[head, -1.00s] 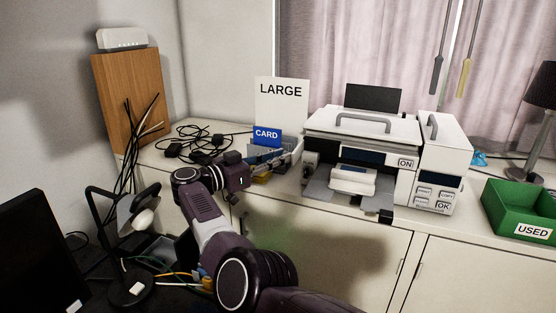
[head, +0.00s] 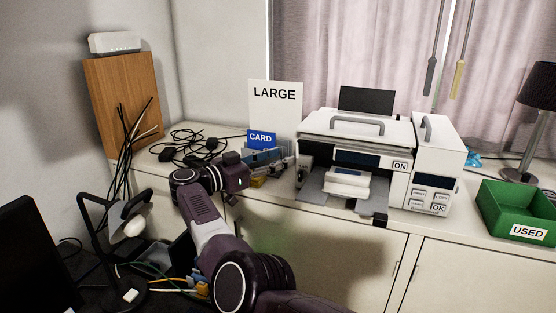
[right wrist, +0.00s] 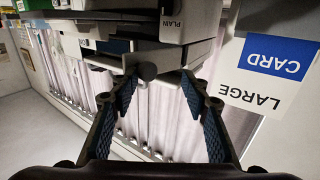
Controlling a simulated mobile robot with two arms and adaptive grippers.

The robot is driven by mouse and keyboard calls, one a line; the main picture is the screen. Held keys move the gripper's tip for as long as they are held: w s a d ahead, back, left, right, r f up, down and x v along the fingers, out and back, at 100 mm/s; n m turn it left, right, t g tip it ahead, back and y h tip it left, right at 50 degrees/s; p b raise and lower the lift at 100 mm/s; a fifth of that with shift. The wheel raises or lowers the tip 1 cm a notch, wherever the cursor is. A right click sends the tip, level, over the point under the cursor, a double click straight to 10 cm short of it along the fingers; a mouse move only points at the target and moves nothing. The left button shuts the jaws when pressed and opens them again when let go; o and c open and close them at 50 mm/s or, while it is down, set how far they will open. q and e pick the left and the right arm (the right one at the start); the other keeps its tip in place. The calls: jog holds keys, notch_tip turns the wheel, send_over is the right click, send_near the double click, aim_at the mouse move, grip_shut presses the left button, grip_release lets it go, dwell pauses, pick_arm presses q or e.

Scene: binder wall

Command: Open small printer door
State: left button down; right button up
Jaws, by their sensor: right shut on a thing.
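The white printer (head: 355,150) stands on the counter, with a large lid handle on top and a narrower right section with its own handle (head: 427,127). A tray (head: 375,200) sticks out at its front and bears a white stack. My right gripper (right wrist: 160,70) is at the printer's left side; in the head view its fingers are mostly hidden behind my wrist. My left gripper is not in view.
A LARGE sign (head: 275,105) and a blue CARD label (head: 261,139) stand left of the printer. A green USED box (head: 500,200) and a lamp (head: 525,140) are at the right. Black cables (head: 190,145) lie on the counter's left part.

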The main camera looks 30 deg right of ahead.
notch_tip(320, 180, up, 10)
jog(key=shift+f, duration=0.15)
jog(key=shift+d, duration=0.1)
jog(key=shift+c, duration=0.6)
